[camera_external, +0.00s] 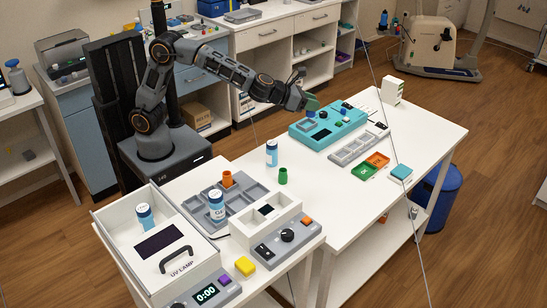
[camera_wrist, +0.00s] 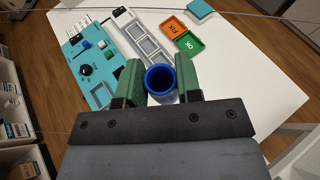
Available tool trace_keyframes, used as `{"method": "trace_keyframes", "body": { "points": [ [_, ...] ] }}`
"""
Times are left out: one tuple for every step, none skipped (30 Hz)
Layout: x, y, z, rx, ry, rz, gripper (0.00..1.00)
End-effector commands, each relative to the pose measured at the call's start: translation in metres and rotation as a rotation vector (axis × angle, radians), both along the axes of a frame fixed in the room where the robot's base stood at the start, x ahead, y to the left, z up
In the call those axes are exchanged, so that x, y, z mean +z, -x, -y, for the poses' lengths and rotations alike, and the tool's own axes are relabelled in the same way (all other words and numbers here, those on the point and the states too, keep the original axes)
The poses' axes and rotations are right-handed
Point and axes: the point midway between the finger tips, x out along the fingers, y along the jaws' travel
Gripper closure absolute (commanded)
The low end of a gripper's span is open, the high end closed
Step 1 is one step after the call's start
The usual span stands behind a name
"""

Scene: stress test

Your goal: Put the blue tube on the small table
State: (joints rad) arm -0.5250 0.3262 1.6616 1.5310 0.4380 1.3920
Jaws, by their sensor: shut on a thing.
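My gripper (camera_wrist: 158,76) is shut on the blue tube (camera_wrist: 161,92), which sits upright between its two green fingers in the wrist view. I look down into its open round mouth. In the external view, my gripper (camera_external: 310,104) is above the long white table (camera_external: 418,140), near the teal device, and mostly hides the tube. A lower white table (camera_external: 285,262) with boxes and trays stands at the front left. I cannot tell for sure which table is the small one.
On the long table are a teal device (camera_external: 349,122), a grey tray (camera_external: 347,153), green and orange trays (camera_external: 364,171), a teal block (camera_external: 401,173) and a white box (camera_external: 391,91). A white-and-blue bottle (camera_external: 272,154) and a green cup (camera_external: 283,177) stand at its near end.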

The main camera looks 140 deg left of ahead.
Motion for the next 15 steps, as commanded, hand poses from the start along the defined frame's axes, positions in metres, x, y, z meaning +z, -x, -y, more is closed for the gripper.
{"method": "trace_keyframes", "body": {
  "points": [
    [-0.010,0.000,0.000,-0.003,0.001,-0.004,0.90],
    [-0.018,0.000,0.000,-0.002,0.002,-0.007,0.90],
    [-0.027,0.000,0.000,-0.002,0.001,-0.008,0.90],
    [-0.033,0.000,0.000,-0.002,0.000,-0.007,0.90],
    [-0.038,0.000,0.000,-0.003,0.001,-0.006,0.90],
    [-0.048,0.000,0.000,-0.002,0.003,-0.007,0.90],
    [-0.054,0.000,0.000,-0.002,0.001,-0.008,0.90],
    [-0.060,0.001,0.000,-0.001,0.002,-0.007,0.90],
    [-0.067,0.000,0.000,-0.003,0.002,-0.006,0.90],
    [-0.071,0.000,0.000,-0.003,0.002,-0.005,0.90],
    [-0.076,0.000,0.000,-0.002,0.002,-0.004,0.90],
    [-0.081,0.000,0.000,-0.001,0.002,-0.003,0.90],
    [-0.084,0.000,0.000,-0.001,0.001,-0.004,0.90],
    [-0.087,0.000,-0.001,-0.001,0.002,-0.003,0.90],
    [-0.091,-0.002,-0.002,-0.002,0.001,-0.002,0.90]
  ]
}}
